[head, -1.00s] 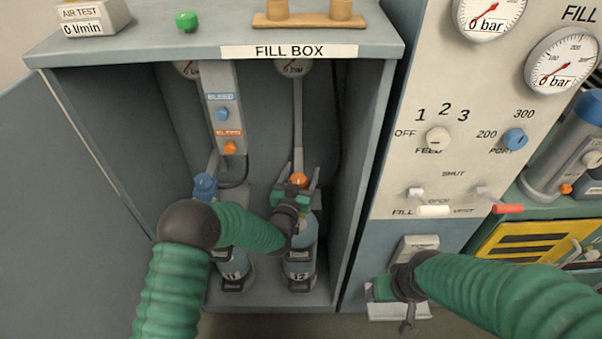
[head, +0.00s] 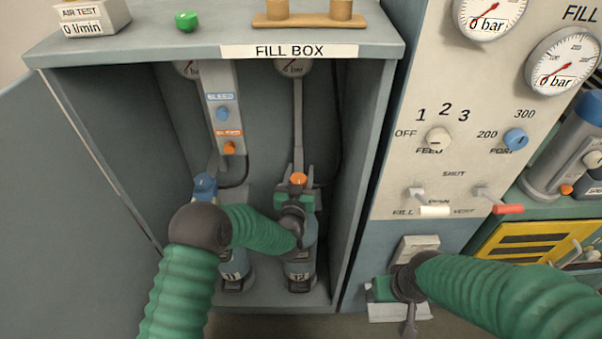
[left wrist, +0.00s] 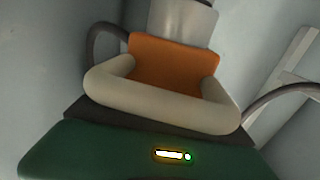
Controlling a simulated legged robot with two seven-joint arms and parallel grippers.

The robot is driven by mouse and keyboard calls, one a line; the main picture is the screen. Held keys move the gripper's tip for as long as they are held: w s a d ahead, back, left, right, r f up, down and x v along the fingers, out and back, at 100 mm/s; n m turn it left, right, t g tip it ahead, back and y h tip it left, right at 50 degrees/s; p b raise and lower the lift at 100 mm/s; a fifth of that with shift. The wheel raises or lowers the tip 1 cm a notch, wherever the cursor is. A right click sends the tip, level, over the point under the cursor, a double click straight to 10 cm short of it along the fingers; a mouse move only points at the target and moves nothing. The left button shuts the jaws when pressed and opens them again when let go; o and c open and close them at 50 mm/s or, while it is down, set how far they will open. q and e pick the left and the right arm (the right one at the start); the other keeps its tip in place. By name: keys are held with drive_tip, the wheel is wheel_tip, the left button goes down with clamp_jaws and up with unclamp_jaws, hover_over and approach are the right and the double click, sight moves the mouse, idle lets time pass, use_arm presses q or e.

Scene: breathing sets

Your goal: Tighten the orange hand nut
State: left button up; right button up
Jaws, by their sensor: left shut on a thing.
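The orange hand nut (head: 298,179) sits at the top of the right-hand cylinder (head: 300,260), marked 12, at the lower end of a grey hose inside the fill box. In the left wrist view the orange nut (left wrist: 175,65) lies between the pale fingers of my left gripper (left wrist: 165,98), below a grey fitting. In the head view my left gripper (head: 298,188) is at the nut, shut on it, with its wrist partly hiding the cylinder valve. My right gripper (head: 382,290) is low in front of the blue-grey panel; its fingers cannot be made out.
A second cylinder (head: 235,265), marked 11, with a blue knob (head: 204,184) stands to the left, close to my left arm. The fill box's side walls enclose both cylinders. A control panel (head: 450,150) with dials and levers stands to the right.

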use_arm(q)
drive_tip(key=n+y, duration=0.1)
drive_tip(key=y, duration=0.1)
drive_tip(key=n+y, duration=0.1)
drive_tip(key=y, duration=0.1)
drive_tip(key=n+y+b, duration=0.1)
drive_tip(key=n+y, duration=0.1)
drive_tip(key=shift+s+a+f+y, duration=0.1)
drive_tip(key=shift+a+f+y, duration=0.05)
drive_tip(key=shift+a+y, duration=0.2)
drive_tip(key=n+y, duration=0.1)
drive_tip(key=n+g+y+b, duration=0.1)
drive_tip(key=y, duration=0.1)
drive_tip(key=shift+s+a, duration=0.1)
drive_tip(key=shift+a, duration=0.2)
drive_tip(key=shift+s+a+n+g+y+b, duration=0.1)
drive_tip(key=shift+a+n+g+y+b, duration=0.15)
drive_tip(key=shift+n+g+y+b, duration=0.6)
drive_tip(key=shift+n+y, duration=0.25)
drive_tip(key=shift+y, duration=0.25)
drive_tip(key=o, duration=1.4)
drive_tip(key=shift+c, duration=0.2)
drive_tip(key=shift+r+p, duration=0.2)
drive_tip(key=shift+p, duration=0.1)
